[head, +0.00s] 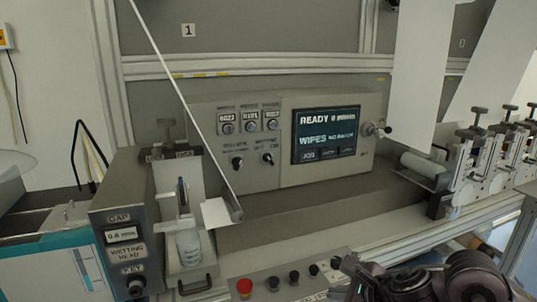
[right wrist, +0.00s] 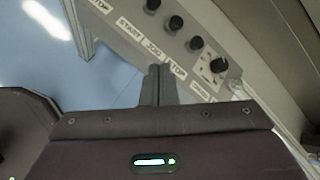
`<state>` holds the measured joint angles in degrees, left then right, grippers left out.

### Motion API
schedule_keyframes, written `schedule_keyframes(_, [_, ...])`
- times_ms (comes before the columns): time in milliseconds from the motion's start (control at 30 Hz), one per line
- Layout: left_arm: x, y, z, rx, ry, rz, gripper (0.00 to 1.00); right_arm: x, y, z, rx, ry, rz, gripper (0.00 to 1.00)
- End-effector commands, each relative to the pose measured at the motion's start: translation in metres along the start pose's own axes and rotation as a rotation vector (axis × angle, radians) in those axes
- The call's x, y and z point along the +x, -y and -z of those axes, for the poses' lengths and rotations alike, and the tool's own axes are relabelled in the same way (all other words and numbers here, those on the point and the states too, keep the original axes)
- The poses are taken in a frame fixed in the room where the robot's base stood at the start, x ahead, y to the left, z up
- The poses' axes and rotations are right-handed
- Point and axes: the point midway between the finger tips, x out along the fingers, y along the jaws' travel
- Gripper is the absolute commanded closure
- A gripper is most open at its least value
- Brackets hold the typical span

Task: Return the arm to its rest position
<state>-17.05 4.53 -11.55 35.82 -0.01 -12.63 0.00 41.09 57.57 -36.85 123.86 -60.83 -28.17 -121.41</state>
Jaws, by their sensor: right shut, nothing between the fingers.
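My right arm shows at the bottom right of the head view, dark and jointed. Its gripper (head: 352,268) is beside the right end of the button panel (head: 262,292). In the right wrist view the two gripper fingers (right wrist: 158,72) are together and empty, in front of the panel (right wrist: 133,17) with its black knobs and START, JOG and STOP labels. I cannot tell whether the fingertips touch the panel. My left gripper is not in view.
The panel carries a red button (head: 244,287) and several black knobs. Behind stands a grey console with a lit screen (head: 325,134) reading READY and WIPES. A wetting head box (head: 120,232) is at the left; rollers and clamps (head: 480,165) are at the right.

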Motion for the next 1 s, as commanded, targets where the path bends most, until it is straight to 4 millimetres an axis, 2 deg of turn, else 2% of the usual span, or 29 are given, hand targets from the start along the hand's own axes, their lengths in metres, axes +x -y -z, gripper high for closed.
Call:
schedule_keyframes(167, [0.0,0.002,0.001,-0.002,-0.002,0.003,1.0,0.01,-0.015,-0.014,0.184,0.05,0.012,1.0])
schedule_keyframes(367, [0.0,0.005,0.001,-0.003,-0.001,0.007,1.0,0.019,-0.034,-0.033,0.524,0.122,0.031,1.0])
schedule_keyframes(467, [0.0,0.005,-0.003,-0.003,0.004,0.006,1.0,0.022,-0.043,-0.041,0.764,0.16,0.041,1.0])
schedule_keyframes(567, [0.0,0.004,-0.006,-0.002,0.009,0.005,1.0,0.023,-0.053,-0.045,1.089,0.195,0.051,1.0])
schedule_keyframes(633, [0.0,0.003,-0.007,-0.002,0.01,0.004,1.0,0.023,-0.059,-0.041,1.397,0.215,0.068,1.0])
schedule_keyframes(733, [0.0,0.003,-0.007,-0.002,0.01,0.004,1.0,0.019,-0.07,-0.021,1.938,0.221,0.122,1.0])
schedule_keyframes(800, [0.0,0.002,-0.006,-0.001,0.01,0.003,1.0,0.015,-0.079,0.003,2.314,0.209,0.191,1.0])
schedule_keyframes(900, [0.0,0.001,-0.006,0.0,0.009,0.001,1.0,0.007,-0.094,0.039,2.757,0.184,0.325,1.0])
schedule_keyframes(1000, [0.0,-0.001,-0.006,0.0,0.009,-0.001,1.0,-0.002,-0.113,0.071,3.094,0.161,0.483,1.0])
